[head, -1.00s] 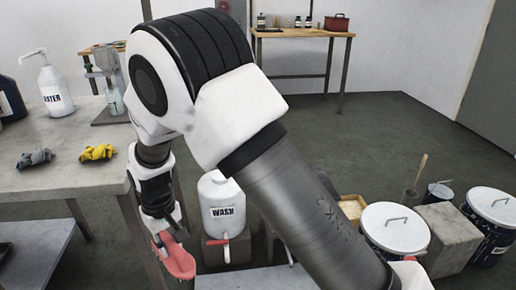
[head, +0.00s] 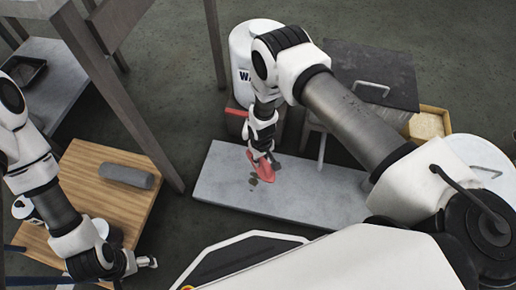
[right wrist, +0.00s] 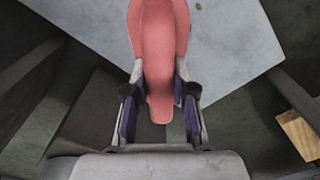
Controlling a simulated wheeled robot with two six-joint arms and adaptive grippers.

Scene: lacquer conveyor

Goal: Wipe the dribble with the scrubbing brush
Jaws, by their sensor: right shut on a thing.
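The scrubbing brush (head: 262,168) is red. My right gripper (head: 262,152) is shut on it, over the grey slab (head: 320,195). The right wrist view shows the brush (right wrist: 160,45) gripped by its narrow end between both fingers (right wrist: 160,85), its wider part pointing away over the pale slab (right wrist: 225,50). The dribble (head: 253,181) shows as small dark spots on the slab, beside and just below the brush. The brush partly covers that area, and I cannot tell whether it touches the slab. My left gripper (head: 148,262) is low at the left, away from the brush; its fingers are too small to read.
A white WASH container (head: 245,60) with a red tap stands behind the slab. A dark-topped block (head: 370,75) and a box (head: 430,122) stand behind right. A table leg rises left of the slab.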

